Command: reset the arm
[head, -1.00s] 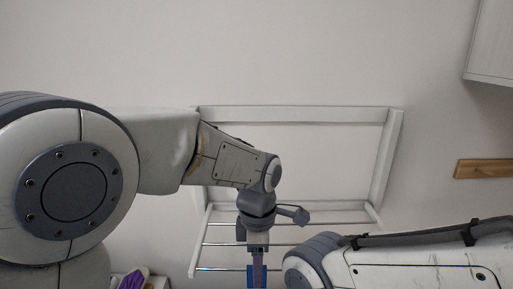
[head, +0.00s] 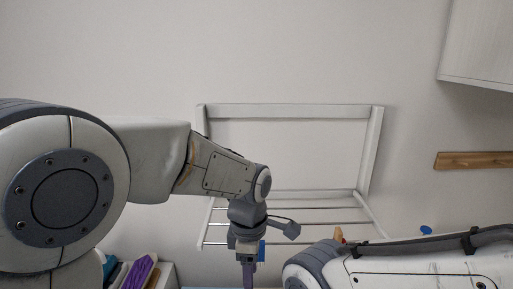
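My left arm comes in from the left, and its wrist hangs down in front of a white wall frame. My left gripper (head: 247,260) points down near the bottom edge of the head view.
A white wall rack (head: 290,112) with metal bars stands behind the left wrist. A white cabinet (head: 480,45) is at the upper right, above a wooden rail (head: 473,161). Purple and dark items (head: 138,273) sit at the lower left. Blue and reddish bits show above my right arm.

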